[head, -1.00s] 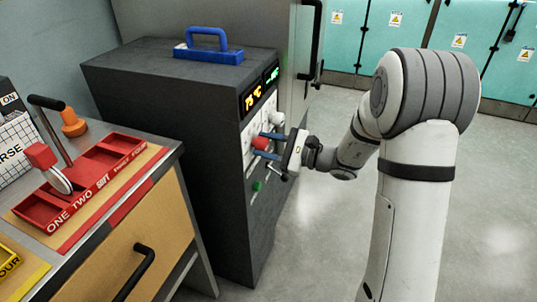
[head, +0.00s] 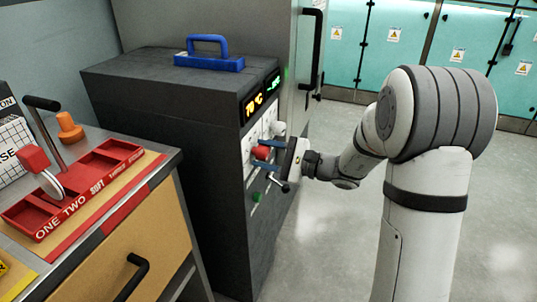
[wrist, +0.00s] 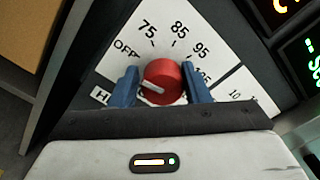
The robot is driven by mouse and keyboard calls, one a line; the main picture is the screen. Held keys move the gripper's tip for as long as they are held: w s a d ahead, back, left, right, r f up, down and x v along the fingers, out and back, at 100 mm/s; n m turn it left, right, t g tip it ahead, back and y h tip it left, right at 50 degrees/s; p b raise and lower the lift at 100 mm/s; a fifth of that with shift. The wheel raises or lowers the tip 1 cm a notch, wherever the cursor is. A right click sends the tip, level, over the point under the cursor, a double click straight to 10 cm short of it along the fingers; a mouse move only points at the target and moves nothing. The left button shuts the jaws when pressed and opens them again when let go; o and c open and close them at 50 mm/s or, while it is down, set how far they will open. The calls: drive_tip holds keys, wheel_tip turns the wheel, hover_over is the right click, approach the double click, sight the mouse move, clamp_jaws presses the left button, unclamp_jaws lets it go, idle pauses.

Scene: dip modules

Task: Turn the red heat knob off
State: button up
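The red heat knob (wrist: 164,82) sits on a white dial marked OFF, 75, 85, 95 and upward. Its white pointer line lies on the knob's left part, tilted; which way it points is hard to tell. My gripper (wrist: 161,86) has its blue fingers on either side of the knob, with a thin gap showing at the left finger. The right finger is very close to the knob; contact there is unclear. In the head view the red knob (head: 261,152) is partly covered by the fingers of my gripper (head: 266,155), at the front of the dark cabinet (head: 160,110).
An amber temperature display (head: 254,105) and a green display (head: 272,84) are above the dial. A white knob (head: 278,128) and a green button (head: 255,196) are close by. A blue handle (head: 208,60) tops the cabinet. A red tray (head: 85,190) stands left; open floor lies right.

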drive_tip(key=o, duration=0.3)
drive_tip(key=shift+d, duration=0.1)
drive_tip(key=shift+o, duration=0.2)
drive_tip(key=p+v, duration=0.1)
drive_tip(key=v, duration=0.6)
drive_tip(key=shift+d, duration=0.4)
drive_tip(key=shift+s, duration=0.1)
drive_tip(key=s+a+r+n+g+h+p, duration=0.1)
drive_tip(key=s+r+n+g+h+p, duration=0.2)
drive_tip(key=s+r+p, duration=0.4)
drive_tip(key=s+a+r+n+g+h+p, duration=0.1)
drive_tip(key=s+r+n+g+h+p, duration=0.3)
drive_tip(key=s+p, duration=0.3)
drive_tip(key=s+d+r+n+t+h+p, duration=0.3)
drive_tip(key=s+d+r+n+h+p, duration=0.2)
drive_tip(key=s+d+r+h+p, duration=0.3)
drive_tip(key=d+r+h+p, duration=0.2)
drive_tip(key=d+r, duration=0.1)
drive_tip(key=shift+s+r+n, duration=0.25)
drive_tip(key=shift+s+n, duration=0.15)
